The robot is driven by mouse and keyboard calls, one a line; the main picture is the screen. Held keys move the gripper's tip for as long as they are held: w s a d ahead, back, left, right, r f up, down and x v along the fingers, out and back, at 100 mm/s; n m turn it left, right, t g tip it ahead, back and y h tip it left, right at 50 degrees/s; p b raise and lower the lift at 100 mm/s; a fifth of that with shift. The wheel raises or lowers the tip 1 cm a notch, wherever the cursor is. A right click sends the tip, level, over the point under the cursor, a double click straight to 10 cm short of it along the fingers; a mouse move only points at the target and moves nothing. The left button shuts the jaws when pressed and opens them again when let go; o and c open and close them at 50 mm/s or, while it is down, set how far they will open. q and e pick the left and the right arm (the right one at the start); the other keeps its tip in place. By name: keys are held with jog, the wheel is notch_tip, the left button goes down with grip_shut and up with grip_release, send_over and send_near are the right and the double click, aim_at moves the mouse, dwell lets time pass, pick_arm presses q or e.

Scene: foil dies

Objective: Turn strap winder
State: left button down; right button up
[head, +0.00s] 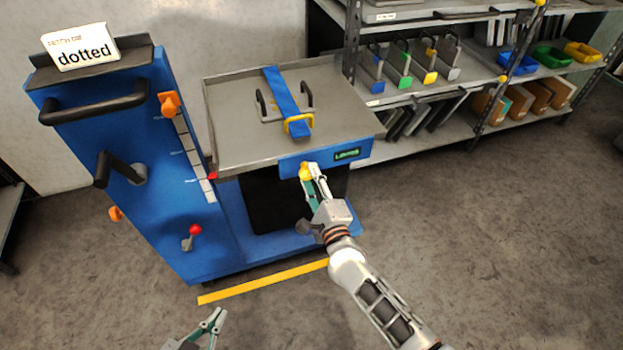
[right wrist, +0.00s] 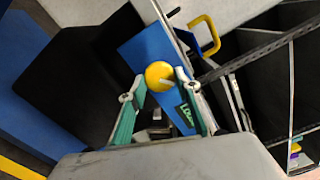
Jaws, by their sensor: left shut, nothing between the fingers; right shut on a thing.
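The strap winder shows as a yellow knob (head: 305,172) on the blue front panel (head: 294,163) of the cart. My right gripper (head: 314,171) is shut on the knob; the right wrist view shows the round yellow knob (right wrist: 158,73) between its fingertips (right wrist: 161,84). A blue strap (head: 284,98) lies across a grey die with black handles on the tray (head: 235,150). A yellow hook (head: 299,125) sits at the strap's near end. My left gripper (head: 215,320) is shut and empty low in the head view, away from the cart.
A small display (head: 347,154) with green lettering, too small to read surely, sits right of the knob. A blue column (head: 140,205) with levers and a "dotted" card (head: 82,47) stands left. Shelves (head: 430,100) with dies and bins stand behind right. Floor in front is clear.

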jog(key=o, duration=1.1)
jog(key=v, duration=1.2)
jog(key=shift+r, duration=0.1)
